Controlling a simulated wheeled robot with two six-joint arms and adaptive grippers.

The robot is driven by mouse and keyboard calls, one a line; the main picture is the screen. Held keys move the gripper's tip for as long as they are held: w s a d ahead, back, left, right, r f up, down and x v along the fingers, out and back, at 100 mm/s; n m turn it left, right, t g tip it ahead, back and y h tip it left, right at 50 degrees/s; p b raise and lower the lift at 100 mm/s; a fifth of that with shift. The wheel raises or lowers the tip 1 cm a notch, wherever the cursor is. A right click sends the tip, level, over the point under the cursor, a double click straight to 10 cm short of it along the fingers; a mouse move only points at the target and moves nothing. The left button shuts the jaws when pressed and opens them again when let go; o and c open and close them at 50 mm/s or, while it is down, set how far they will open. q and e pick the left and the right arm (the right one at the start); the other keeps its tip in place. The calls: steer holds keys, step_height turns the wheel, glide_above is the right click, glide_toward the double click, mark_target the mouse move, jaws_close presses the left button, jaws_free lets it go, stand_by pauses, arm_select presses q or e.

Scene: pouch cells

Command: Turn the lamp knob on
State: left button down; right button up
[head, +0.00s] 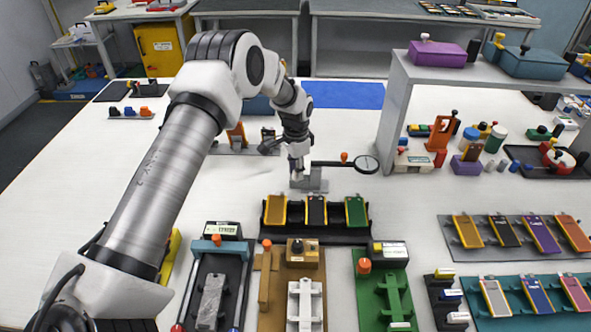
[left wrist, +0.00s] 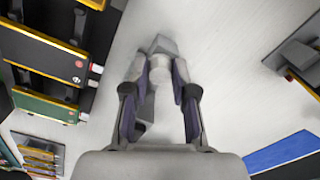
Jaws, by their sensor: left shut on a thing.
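The lamp, a round black-rimmed head (head: 367,164) on a dark arm, stands behind the rack of three pouch cells. A small orange knob (head: 344,156) sits on its arm. A grey base block (head: 314,182) is under the arm's left end. My left gripper (head: 297,176) points down at this block. In the left wrist view my left gripper (left wrist: 160,78) is shut on a pale, rounded knob-like piece (left wrist: 160,87) in front of a grey block (left wrist: 162,43). The fingers hide its sides, and I cannot tell which way it is turned. My right gripper is out of view.
A black rack (head: 316,236) with three cells stands just in front. Several fixtures line the front edge, among them a green one (head: 383,290). A grey shelf (head: 393,115) stands to the right. White table at left (head: 80,190) is clear.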

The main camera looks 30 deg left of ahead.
arm_select(q)
steer(key=shift+s+f, duration=0.1)
steer(key=shift+f, duration=0.05)
steer(key=c, duration=1.2)
jaws_free()
steer(key=shift+w+d+f, duration=0.1)
steer(key=shift+w, duration=0.1)
step_height(320, 180, up, 12)
steer(key=shift+w, duration=0.1)
